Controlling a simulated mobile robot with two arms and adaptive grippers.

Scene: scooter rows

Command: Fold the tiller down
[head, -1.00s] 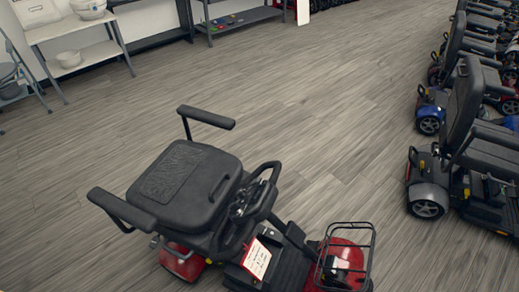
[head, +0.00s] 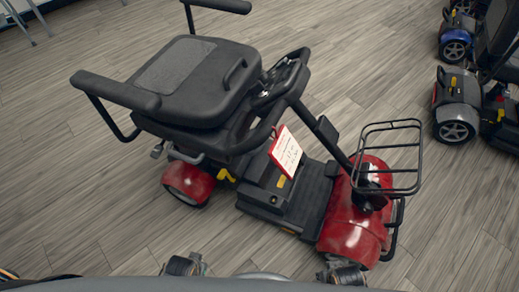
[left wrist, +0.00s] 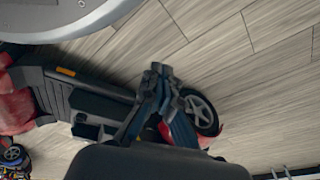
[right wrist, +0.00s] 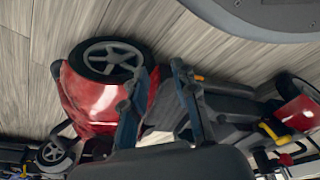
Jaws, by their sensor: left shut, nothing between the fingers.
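The red scooter fills the middle of the head view. Its black tiller (head: 328,135) slants up from the red front end to a looped handlebar (head: 290,75) close by the seat's front edge. The backrest lies folded over the seat (head: 190,75). A wire basket (head: 388,155) sits on the tiller's front side. My left gripper (left wrist: 160,70) is shut and empty, in front of the scooter's rear wheel in its wrist view. My right gripper (right wrist: 150,82) is open and empty, before the red front cowl (right wrist: 90,98). Neither gripper visibly touches the tiller.
A red-edged price card (head: 285,152) hangs by the scooter's deck (head: 290,200). An armrest (head: 115,90) juts out at the left. Other scooters (head: 460,105) stand at the right edge. Bare wood floor (head: 380,60) lies between them and this scooter.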

